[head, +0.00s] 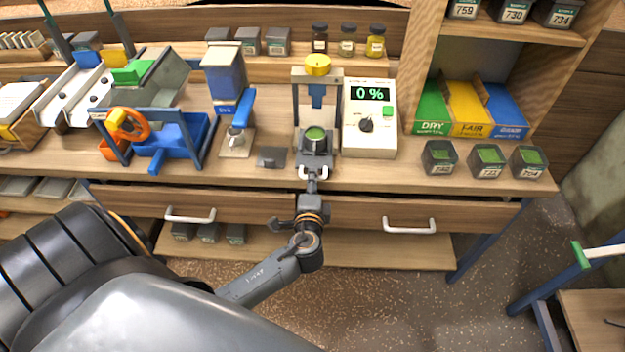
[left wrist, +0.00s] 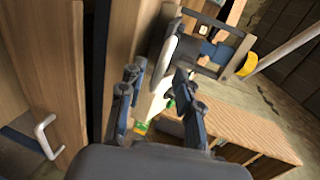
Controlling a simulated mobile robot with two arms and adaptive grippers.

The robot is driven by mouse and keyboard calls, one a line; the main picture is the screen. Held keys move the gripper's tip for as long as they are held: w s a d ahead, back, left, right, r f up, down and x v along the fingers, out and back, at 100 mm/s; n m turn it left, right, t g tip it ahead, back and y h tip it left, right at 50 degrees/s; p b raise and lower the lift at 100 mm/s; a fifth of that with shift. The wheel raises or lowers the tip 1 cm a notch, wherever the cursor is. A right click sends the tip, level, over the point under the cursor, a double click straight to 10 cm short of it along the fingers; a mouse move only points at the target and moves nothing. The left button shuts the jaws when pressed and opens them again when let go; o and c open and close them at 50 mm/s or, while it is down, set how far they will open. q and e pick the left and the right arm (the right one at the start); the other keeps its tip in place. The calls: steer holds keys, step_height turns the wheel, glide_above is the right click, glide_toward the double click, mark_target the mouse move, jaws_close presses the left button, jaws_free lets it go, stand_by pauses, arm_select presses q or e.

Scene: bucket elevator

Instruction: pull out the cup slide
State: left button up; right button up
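The cup slide (head: 316,160) is a dark grey piece under the press frame, with a cup of green material (head: 316,134) in it and a pale handle (head: 313,173) at its front. My left gripper (head: 312,184) is right at this handle, above the table's front edge; contact cannot be told. In the left wrist view, the fingers of my left gripper (left wrist: 158,80) are spread apart, with a pale curved part beyond and between them. The press (left wrist: 210,48) with its yellow knob (left wrist: 247,65) is past the fingertips. My right gripper is not in view.
A meter reading 0 % (head: 370,118) stands right of the press. A small dark plate (head: 271,157) lies to its left. Two drawers with white handles (head: 190,215) (head: 409,226) are below the tabletop. Labelled cups (head: 487,160) stand at the right.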

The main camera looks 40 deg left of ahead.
arm_select(q)
steer(key=v, duration=1.2)
steer(key=shift+f, duration=0.2)
steer(key=s+d+f+g+h, duration=0.1)
steer(key=s+f+g+h, duration=0.25)
steer(key=f, duration=1.05)
steer(key=s+d+f+g+h, duration=0.15)
steer(key=s+f, duration=0.35)
steer(key=f, duration=0.9)
steer(key=s+f+n+g+h, duration=0.1)
steer(key=s+f+n+g, duration=0.2)
steer(key=s+f, duration=0.6)
steer(key=s+f+n+g+h, duration=0.2)
steer(key=s+f+n+g, duration=0.2)
steer(key=s, duration=1.1)
step_height(320, 180, down, 5)
steer(key=shift+s+r+n, duration=0.1)
steer(key=shift+s+n, duration=0.05)
steer(key=shift+n, duration=0.95)
